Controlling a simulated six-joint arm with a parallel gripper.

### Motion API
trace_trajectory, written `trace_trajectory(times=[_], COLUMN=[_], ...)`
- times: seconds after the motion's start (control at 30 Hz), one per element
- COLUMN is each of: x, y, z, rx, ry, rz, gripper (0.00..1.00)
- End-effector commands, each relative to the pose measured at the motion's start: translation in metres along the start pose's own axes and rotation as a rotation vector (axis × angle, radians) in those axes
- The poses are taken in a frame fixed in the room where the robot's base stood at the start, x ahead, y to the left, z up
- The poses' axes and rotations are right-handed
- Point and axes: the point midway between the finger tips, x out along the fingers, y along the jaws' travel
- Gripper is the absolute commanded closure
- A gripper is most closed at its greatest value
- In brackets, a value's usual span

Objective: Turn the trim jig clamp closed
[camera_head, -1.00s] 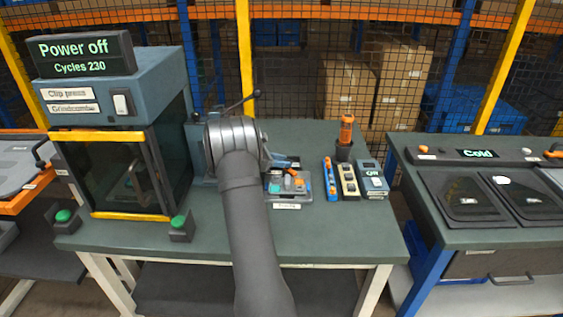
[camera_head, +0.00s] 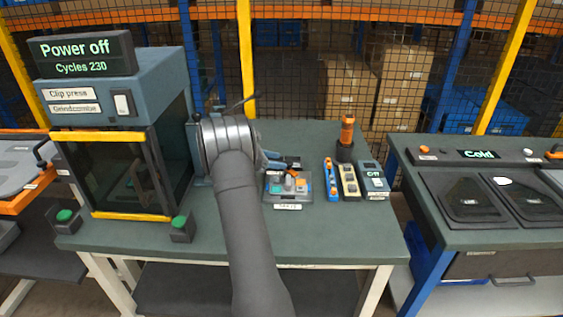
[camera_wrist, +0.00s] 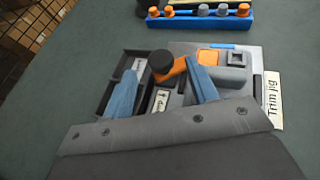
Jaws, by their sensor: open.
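The trim jig (camera_head: 289,201) is a grey plate on the bench. In the wrist view it (camera_wrist: 258,62) carries a "Trim jig" label. Its clamp is an orange lever (camera_wrist: 177,70) with a black round knob (camera_wrist: 162,62). A small label with an arrow lies below the lever. My gripper (camera_wrist: 162,68) is open, with one blue finger on each side of the knob in the picture. I cannot tell whether either finger touches the lever. In the head view my arm and wrist hide part of my gripper (camera_head: 274,160), just behind and left of the jig.
A blue rack (camera_head: 331,182), a cream strip (camera_head: 349,182) and a grey box reading "Off" (camera_head: 374,182) stand right of the jig. An orange-handled tool (camera_head: 347,130) stands behind them. The clip press (camera_head: 112,95) is on the left. The front right bench is clear.

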Motion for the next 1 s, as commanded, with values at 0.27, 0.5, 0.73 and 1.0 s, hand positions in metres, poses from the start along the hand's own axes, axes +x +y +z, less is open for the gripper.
trace_trajectory(times=[0.27,0.5,0.73,1.0], x=[-0.061,-0.09,-0.094,-0.088], y=[0.001,0.0,0.0,-0.003], z=[0.0,0.0,0.0,0.003], rx=[0.0,0.0,0.0,0.023], ry=[0.0,0.0,0.0,0.025], rz=[0.003,0.001,0.0,-0.013], gripper=[0.47,0.47,0.47,0.47])
